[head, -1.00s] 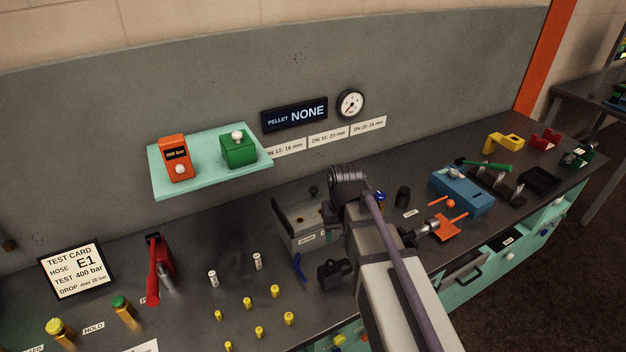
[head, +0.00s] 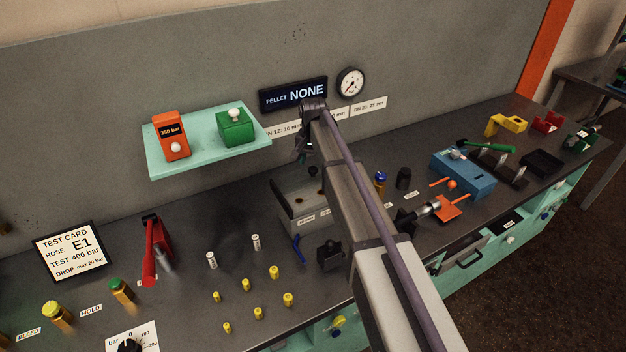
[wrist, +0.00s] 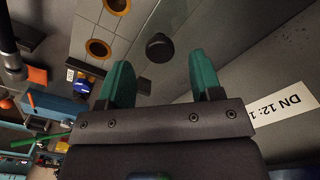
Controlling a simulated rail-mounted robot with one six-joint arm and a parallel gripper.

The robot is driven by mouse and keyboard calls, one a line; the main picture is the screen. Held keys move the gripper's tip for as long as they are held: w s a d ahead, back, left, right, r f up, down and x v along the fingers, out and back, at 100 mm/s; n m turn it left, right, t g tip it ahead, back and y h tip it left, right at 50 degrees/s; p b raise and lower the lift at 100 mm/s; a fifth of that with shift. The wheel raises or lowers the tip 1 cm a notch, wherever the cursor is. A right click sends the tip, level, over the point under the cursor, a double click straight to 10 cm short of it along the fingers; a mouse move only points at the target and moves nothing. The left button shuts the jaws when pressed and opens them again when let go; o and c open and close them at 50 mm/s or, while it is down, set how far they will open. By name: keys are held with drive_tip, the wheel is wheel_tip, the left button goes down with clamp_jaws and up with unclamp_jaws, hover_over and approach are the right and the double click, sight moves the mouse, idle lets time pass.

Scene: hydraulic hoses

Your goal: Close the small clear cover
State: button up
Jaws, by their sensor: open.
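My gripper (wrist: 162,75) is open and empty, its two green fingers apart in the wrist view. In the head view its dark end (head: 304,150) hangs above and behind a grey box. The box (head: 310,213) stands on the bench, partly hidden by my arm. A dark round knob (head: 313,171) shows at its back. In the wrist view the knob (wrist: 160,47) lies beyond the fingertips, apart from them, near a faint pale panel edge. That panel may be the clear cover, but I cannot make out its outline or angle. Orange-rimmed holes (wrist: 98,49) show beside it.
The back wall carries the pellet display (head: 293,95) and a gauge (head: 350,82), close behind my arm. A mint shelf (head: 190,160) is to the left. A black clamp-like part (head: 330,256) and several yellow fittings stand in front; a blue box (head: 463,174) is to the right.

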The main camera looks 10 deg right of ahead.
sight(313, 169)
wheel_tip(313, 169, down, 3)
drive_tip(key=shift+f+b, duration=0.1)
drive_tip(key=shift+b, duration=0.65)
drive_tip(key=shift+r, duration=0.2)
clamp_jaws()
